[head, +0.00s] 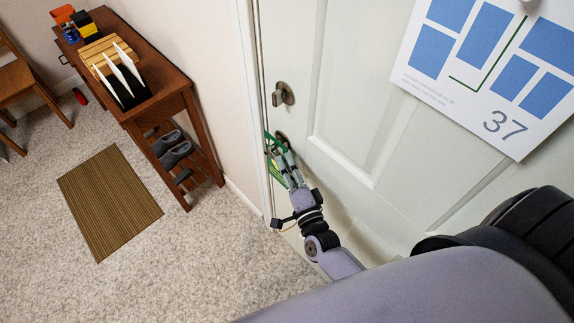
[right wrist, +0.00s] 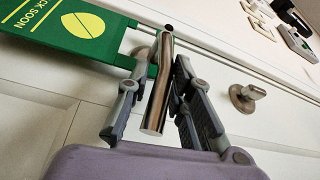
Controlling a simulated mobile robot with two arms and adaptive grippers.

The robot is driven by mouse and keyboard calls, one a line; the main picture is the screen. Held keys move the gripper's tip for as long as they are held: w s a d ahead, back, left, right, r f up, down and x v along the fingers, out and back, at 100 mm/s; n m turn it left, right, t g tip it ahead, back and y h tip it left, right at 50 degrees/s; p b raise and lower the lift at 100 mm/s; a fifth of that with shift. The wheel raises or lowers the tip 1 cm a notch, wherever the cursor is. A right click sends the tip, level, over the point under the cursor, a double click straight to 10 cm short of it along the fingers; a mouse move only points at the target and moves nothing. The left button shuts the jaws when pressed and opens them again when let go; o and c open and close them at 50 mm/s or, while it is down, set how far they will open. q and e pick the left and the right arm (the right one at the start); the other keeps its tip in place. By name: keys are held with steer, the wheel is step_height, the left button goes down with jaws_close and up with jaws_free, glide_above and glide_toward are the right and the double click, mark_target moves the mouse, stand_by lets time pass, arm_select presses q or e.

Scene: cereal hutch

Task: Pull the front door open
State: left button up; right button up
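The front door (head: 345,95) is a pale panelled door on the right of the head view, and it looks closed in its frame. Its metal lever handle (right wrist: 158,90) shows in the right wrist view, with a green hanging sign (right wrist: 70,30) beside it. My right gripper (head: 284,160) is at the handle, low on the door's left edge. In the right wrist view its fingers (right wrist: 165,85) stand on both sides of the lever, with a gap on each side. My left gripper is not in view.
A round deadbolt knob (head: 283,94) sits above the handle. A poster marked 37 (head: 500,75) is on the door. A wooden console table (head: 150,105) with shoes below stands to the left, near a brown striped mat (head: 110,203). Carpet beside the door is clear.

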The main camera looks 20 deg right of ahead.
steer(key=c, duration=0.4)
stand_by(0.4)
